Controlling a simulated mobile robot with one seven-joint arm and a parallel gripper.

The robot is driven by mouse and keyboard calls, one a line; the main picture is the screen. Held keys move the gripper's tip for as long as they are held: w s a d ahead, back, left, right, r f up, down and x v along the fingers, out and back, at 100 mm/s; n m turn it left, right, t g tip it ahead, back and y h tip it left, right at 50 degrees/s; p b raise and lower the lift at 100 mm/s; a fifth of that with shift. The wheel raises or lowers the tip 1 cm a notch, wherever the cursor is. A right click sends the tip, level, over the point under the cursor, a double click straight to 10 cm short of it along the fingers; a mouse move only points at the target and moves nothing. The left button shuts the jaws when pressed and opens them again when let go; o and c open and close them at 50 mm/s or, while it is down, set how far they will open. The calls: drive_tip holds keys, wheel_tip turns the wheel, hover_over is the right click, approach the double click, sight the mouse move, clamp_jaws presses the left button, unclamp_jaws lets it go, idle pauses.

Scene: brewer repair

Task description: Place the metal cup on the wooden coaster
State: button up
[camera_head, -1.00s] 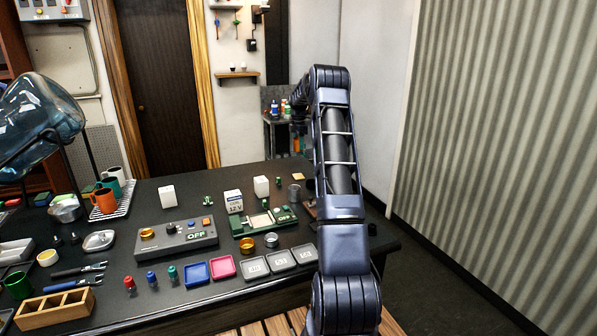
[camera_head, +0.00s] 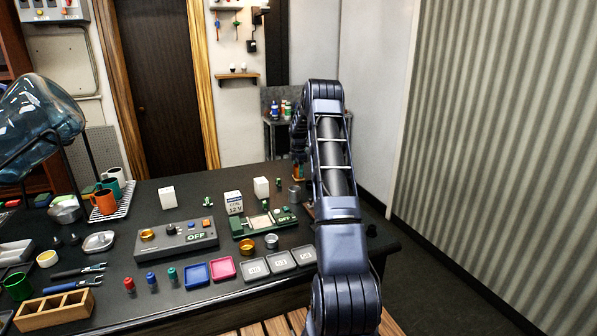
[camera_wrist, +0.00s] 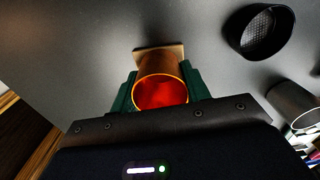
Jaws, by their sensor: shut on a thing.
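My gripper (camera_wrist: 160,88) shows in the wrist view, with its green fingers on either side of a copper-coloured metal cup (camera_wrist: 160,91). It is shut on the cup, and the cup's round mouth and reddish inside face the camera. The wooden coaster (camera_wrist: 160,53) shows as a tan strip just beyond the cup's far end. The cup hides most of the coaster, and I cannot tell whether the two touch.
A grey metal cylinder (camera_head: 294,194) stands on the dark table beside my arm; a similar one shows in the wrist view (camera_wrist: 293,104). A black mesh-bottomed cup (camera_wrist: 259,32) is near the coaster. A green circuit board (camera_head: 262,221) and a grey control box (camera_head: 176,241) lie left.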

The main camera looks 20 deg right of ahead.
drive_tip(key=shift+f, duration=0.1)
drive_tip(key=o, duration=1)
wheel_tip(320, 180, up, 12)
drive_tip(key=f, duration=0.1)
drive_tip(key=s+a+r+m+t, duration=0.1)
drive_tip(key=s+a+r+m, duration=0.2)
drive_tip(key=s+a+r, duration=0.35)
drive_tip(key=s+a+r+m, duration=0.35)
drive_tip(key=s+r, duration=0.45)
drive_tip(key=s, duration=0.3)
drive_tip(key=s+a+r+m+t, duration=0.1)
drive_tip(key=s+a+r+m, duration=0.1)
drive_tip(key=s+a+r, duration=0.6)
drive_tip(key=s+a+f+m+t, duration=0.1)
drive_tip(key=s+f+m, duration=0.1)
drive_tip(key=s, duration=0.9)
drive_tip(key=s+a+f+m, duration=0.2)
drive_tip(key=s+f+m, duration=0.1)
drive_tip(key=s, duration=0.8)
drive_tip(key=s+a+f+m+t, duration=0.1)
drive_tip(key=s+a+f+m, duration=0.1)
drive_tip(key=s, duration=0.9)
drive_tip(key=shift+s+f+m+t, duration=0.3)
drive_tip(key=shift+f+m, duration=0.15)
drive_tip(key=shift+m, duration=0.8)
